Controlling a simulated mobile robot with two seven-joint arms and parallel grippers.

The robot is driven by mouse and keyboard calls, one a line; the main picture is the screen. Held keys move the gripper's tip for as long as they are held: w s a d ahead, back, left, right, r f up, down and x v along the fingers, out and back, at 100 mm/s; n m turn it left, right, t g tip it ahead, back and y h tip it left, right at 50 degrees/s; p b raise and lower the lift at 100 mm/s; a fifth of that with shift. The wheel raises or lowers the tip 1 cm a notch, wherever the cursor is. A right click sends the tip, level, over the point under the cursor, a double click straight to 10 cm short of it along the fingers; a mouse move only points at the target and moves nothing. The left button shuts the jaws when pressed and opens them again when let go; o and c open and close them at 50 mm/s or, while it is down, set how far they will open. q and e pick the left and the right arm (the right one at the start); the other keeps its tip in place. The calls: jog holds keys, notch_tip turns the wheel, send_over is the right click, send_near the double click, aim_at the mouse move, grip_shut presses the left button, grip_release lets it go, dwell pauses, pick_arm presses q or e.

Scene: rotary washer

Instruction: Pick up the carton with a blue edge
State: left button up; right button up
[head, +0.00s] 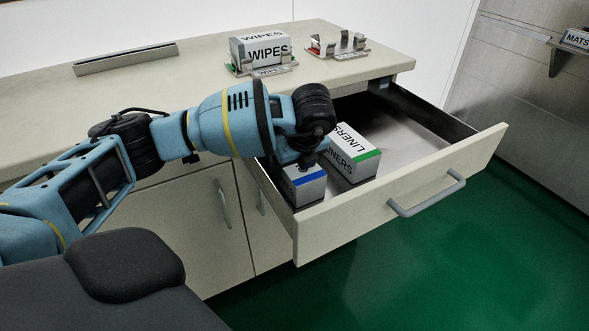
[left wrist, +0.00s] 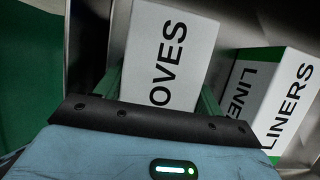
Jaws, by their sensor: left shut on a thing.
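The carton with a blue edge (head: 304,185) is in the open drawer, near its left front corner. My left arm comes down over it and hides its top and back in the head view. In the left wrist view the carton (left wrist: 168,55) is white with dark letters reading "OVES"; its blue edge does not show there. My left gripper (left wrist: 165,88) is shut on this carton, with a green finger on each side. Whether the carton is off the drawer floor cannot be told. My right gripper is not in view.
A green-edged LINERS carton (head: 351,155) stands just right of the held carton. The drawer front (head: 400,190) and side walls enclose both; the drawer's right part is empty. On the counter (head: 170,88) are a WIPES carton (head: 262,50) and an empty metal holder (head: 338,48).

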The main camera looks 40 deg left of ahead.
pick_arm(q)
notch_tip(320, 180, up, 9)
jog(key=shift+f+p, duration=0.15)
jog(key=shift+p, duration=0.15)
jog(key=shift+r, duration=0.7)
